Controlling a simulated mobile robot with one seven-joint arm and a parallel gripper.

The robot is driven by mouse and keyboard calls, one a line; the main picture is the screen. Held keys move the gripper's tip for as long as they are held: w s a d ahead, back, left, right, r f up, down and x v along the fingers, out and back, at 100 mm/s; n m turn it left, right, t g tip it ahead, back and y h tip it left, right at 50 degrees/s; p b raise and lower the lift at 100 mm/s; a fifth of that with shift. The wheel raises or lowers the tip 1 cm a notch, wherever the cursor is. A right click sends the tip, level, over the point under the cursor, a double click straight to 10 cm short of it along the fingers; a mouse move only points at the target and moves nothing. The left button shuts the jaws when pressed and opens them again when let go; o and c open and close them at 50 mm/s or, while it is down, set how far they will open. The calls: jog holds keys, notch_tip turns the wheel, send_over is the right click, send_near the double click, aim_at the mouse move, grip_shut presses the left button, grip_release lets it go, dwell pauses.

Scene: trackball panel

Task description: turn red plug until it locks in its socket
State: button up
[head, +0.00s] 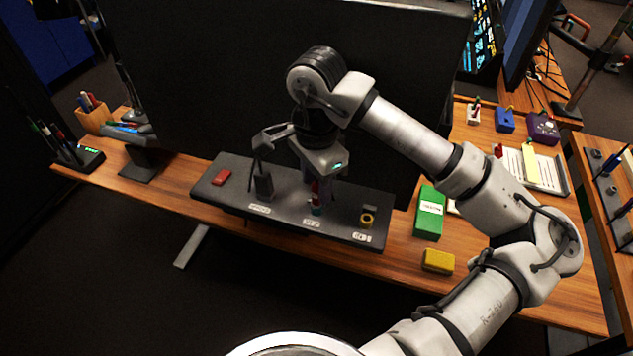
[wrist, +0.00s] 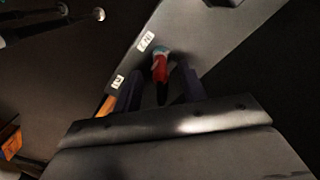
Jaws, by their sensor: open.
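The red plug (head: 315,187) stands at the middle station of the dark panel (head: 285,205), on a teal socket (head: 316,209). In the wrist view the red plug (wrist: 160,68) shows with a dark rear end pointing toward my gripper. The teal socket (wrist: 160,50) is just beyond it. My gripper (head: 322,192) is above the panel, pointing down at the plug. In the wrist view my gripper (wrist: 157,85) is open, with one dark finger on each side of the plug and gaps visible. Whether the plug is fully seated is too small to tell.
A black upright part (head: 263,185) stands left of the plug, and a yellow ring (head: 367,219) lies to the right. A green box (head: 429,213) and yellow block (head: 438,261) are on the desk. A large dark screen (head: 230,80) stands behind.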

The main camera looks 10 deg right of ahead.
jog(key=shift+f, duration=1.1)
grip_shut()
jog(key=shift+f+m+b, duration=0.1)
jog(key=shift+m+b, duration=0.4)
jog(key=shift+b, duration=0.15)
jog(key=shift+m+b, duration=2.1)
jog(key=shift+b, duration=0.25)
jog(key=shift+m+b, duration=1.3)
jog(key=shift+m, duration=0.1)
jog(key=shift+m+b, duration=0.7)
jog(key=shift+m, duration=0.2)
jog(key=shift+m+b, duration=0.4)
jog(key=shift+m, duration=0.1)
